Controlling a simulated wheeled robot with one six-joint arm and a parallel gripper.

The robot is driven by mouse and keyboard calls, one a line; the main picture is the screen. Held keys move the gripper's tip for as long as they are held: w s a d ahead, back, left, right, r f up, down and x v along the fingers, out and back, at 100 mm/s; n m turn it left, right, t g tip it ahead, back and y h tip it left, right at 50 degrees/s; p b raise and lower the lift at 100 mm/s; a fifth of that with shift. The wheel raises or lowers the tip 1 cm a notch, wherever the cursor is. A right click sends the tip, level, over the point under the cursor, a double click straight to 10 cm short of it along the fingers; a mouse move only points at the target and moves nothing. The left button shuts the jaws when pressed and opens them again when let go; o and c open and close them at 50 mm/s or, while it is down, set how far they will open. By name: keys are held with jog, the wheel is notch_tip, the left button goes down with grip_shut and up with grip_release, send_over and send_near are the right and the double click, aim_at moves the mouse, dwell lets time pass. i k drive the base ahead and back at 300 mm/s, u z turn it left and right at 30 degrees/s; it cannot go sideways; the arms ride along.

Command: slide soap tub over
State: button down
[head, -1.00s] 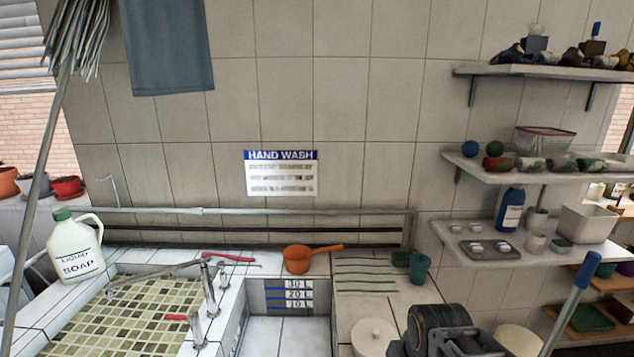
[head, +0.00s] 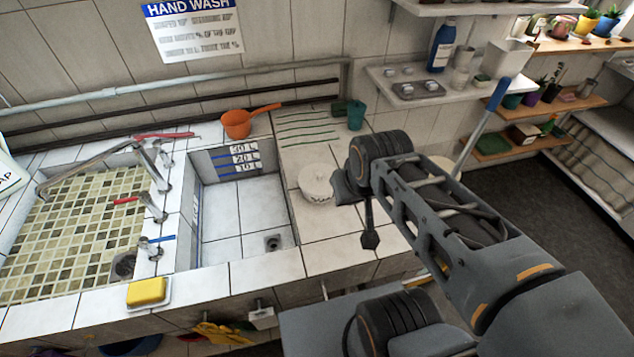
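A round white lidded tub (head: 316,184), which looks like the soap tub, stands on the tiled ledge right of the deep basin. Small dark lettering on its front is too small to read. My gripper (head: 357,212) is just right of the tub, at the end of my arm. One dark part of it is close against the tub's right side; I cannot tell whether they touch. Another dark part hangs lower, over the ledge. My wrist hides much of the gripper, so its opening is unclear.
The deep basin (head: 229,215) lies left of the tub. Behind are an orange scoop (head: 237,124) and a teal cup (head: 356,115). A yellow soap bar (head: 147,291) sits on the front rim. Tiles in front of the tub are bare. A wall shelf (head: 424,101) hangs at right.

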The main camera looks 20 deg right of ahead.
aim_at(319, 200)
jog(key=u, duration=0.05)
jog(key=k, duration=0.5)
jog(key=z, duration=2.4)
jog(key=k, duration=0.6)
jog(key=u, duration=2.7)
jog(key=i, duration=0.5)
jog(key=z, duration=0.1)
